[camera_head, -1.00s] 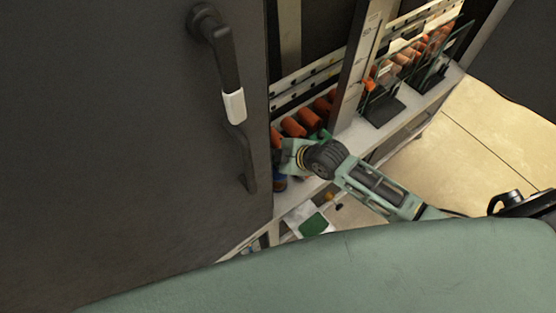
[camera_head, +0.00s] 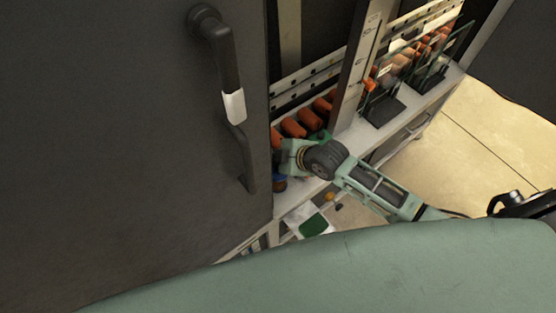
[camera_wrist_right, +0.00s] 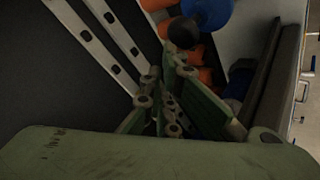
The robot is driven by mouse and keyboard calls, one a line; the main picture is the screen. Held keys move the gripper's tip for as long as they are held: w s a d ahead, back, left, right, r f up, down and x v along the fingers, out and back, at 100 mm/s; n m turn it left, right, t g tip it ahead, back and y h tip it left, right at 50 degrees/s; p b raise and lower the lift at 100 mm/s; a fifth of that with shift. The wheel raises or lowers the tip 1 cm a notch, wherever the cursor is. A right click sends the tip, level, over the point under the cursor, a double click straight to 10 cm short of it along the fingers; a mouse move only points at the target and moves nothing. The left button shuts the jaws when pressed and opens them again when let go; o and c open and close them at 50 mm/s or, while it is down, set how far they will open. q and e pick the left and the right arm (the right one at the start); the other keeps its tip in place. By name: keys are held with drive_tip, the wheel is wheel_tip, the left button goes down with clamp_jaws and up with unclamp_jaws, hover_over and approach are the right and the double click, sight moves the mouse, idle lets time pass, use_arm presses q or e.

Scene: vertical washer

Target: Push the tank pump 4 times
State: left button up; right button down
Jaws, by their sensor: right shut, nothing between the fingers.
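My right gripper (camera_wrist_right: 165,105) is shut and empty in the right wrist view, its green linked fingers brought together. In the head view it reaches into the opening beside the dark door, mostly hidden behind my wrist. A blue rounded part (camera_wrist_right: 207,12) with a black knob (camera_wrist_right: 183,32) is just beyond the fingertips in the wrist view; it may be the tank pump, but I cannot tell for sure. I cannot tell whether the fingers touch it. A bit of blue (camera_head: 280,178) shows below the gripper in the head view. My left gripper is not in view.
A dark door (camera_head: 110,150) with a black handle (camera_head: 225,70) fills the left. Orange cylinders (camera_head: 294,127) stand at a perforated rail (camera_wrist_right: 110,45) near the gripper. A grey post (camera_head: 355,75) and dark stands (camera_head: 383,110) are to the right. Tan floor (camera_head: 490,140) is clear.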

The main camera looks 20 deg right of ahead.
drive_tip(key=shift+f, duration=0.4)
drive_tip(key=shift+d+f+b, duration=0.1)
drive_tip(key=shift+f+b, duration=0.9)
drive_tip(key=shift+f, duration=0.35)
idle(1.0)
idle(0.3)
drive_tip(key=shift+r+p, duration=1.75)
drive_tip(key=shift+p, duration=0.1)
wheel_tip(320, 180, up, 5)
drive_tip(key=p, duration=0.5)
